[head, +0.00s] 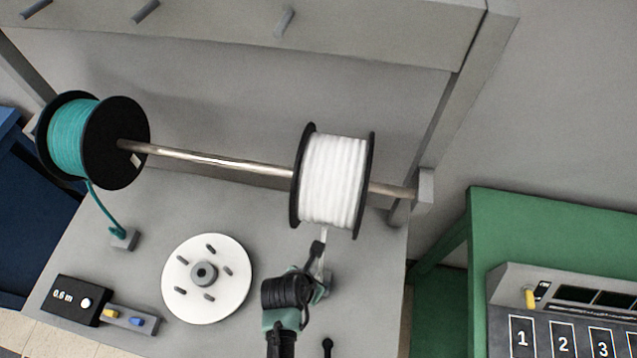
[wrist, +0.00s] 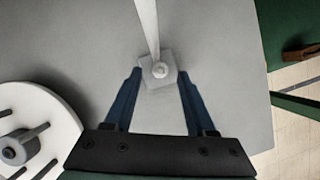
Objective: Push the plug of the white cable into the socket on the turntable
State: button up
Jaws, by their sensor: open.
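The white cable (wrist: 147,25) hangs down from the white spool (head: 333,180) on the metal rod. Its lower end, with a pale plug (wrist: 160,70), sits at a small grey block (wrist: 150,76) on the table. My gripper (wrist: 158,88) is open above the table, with one blue finger on each side of the block and plug, not visibly touching them. In the head view my gripper (head: 318,262) partly hides the block. The turntable (head: 235,292) is a white disc with a grey hub and several pegs, left of my gripper. I cannot make out its socket clearly.
A teal spool (head: 70,138) hangs at the left, its cable running to another grey block (head: 124,239). A black box reading 0.6 m (head: 77,299) and a small switch panel (head: 132,319) stand front left. A green table (head: 550,230) with a numbered panel is right.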

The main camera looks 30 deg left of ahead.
aim_at(318, 278)
jog(key=shift+x, duration=1.95)
grip_shut()
jog(key=c, duration=0.7)
grip_release()
grip_shut()
jog(key=shift+r+p, duration=1.35)
jog(key=shift+r, duration=0.1)
jog(key=shift+r+p, duration=1.6)
jog(key=shift+p, duration=0.2)
